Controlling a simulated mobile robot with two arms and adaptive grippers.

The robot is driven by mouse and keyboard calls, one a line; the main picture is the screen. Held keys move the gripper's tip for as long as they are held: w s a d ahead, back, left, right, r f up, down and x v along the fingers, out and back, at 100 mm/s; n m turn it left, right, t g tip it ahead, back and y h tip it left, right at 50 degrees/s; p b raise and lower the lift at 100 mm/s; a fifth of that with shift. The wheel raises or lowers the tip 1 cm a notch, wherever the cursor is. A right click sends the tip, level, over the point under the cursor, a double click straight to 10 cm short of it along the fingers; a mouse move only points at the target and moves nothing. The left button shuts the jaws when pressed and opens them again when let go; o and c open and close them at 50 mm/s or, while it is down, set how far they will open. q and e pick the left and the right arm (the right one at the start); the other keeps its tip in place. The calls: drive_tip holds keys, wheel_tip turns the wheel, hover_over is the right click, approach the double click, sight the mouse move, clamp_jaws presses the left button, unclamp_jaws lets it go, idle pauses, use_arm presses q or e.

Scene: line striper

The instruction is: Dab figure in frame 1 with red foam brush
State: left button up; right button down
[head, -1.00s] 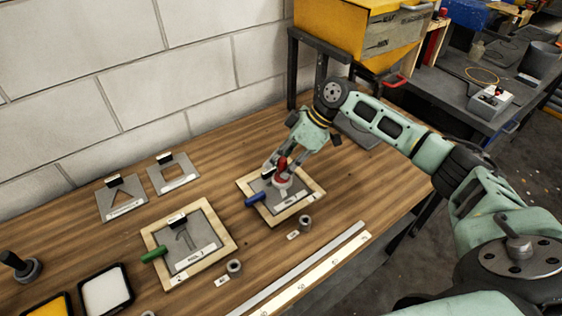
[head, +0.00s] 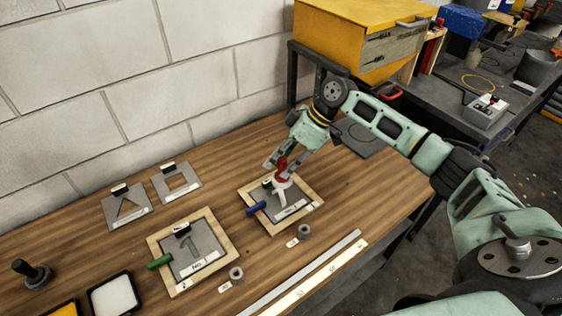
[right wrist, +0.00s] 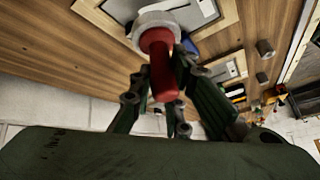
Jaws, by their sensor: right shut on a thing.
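My right gripper (head: 281,160) is shut on the red handle of a foam brush (head: 282,166). In the right wrist view the red handle (right wrist: 160,58) stands between the fingers, with a pale round head at its far end. The brush is over the right-hand wooden frame (head: 314,202), which holds a grey stencil plate with a blue clamp (head: 257,208). A white shape (head: 283,196) shows in that plate just below the brush head. I cannot tell whether the head touches the plate. My left gripper is out of view.
A second wooden frame (head: 154,243) with a green clamp (head: 160,262) lies to the left. Two loose stencil plates, with a triangle (head: 125,208) and a square (head: 176,183), lie near the wall. A white pad tray (head: 114,297) and a dark knobbed tool (head: 33,275) are front left.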

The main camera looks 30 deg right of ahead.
drive_tip(key=shift+a, duration=0.15)
drive_tip(key=a+f+b, duration=0.3)
drive_tip(key=b, duration=0.1)
drive_tip(key=shift+s+a+f, duration=0.1)
drive_tip(key=shift+s+f, duration=0.15)
drive_tip(key=shift+f, duration=0.05)
idle(0.3)
drive_tip(key=shift+r, duration=0.1)
idle(0.4)
drive_tip(key=shift+p, duration=0.45)
drive_tip(key=shift+f, duration=0.6)
idle(0.5)
drive_tip(key=shift+r, duration=0.1)
drive_tip(key=shift+r+p, duration=1.95)
drive_tip(key=shift+r, duration=0.25)
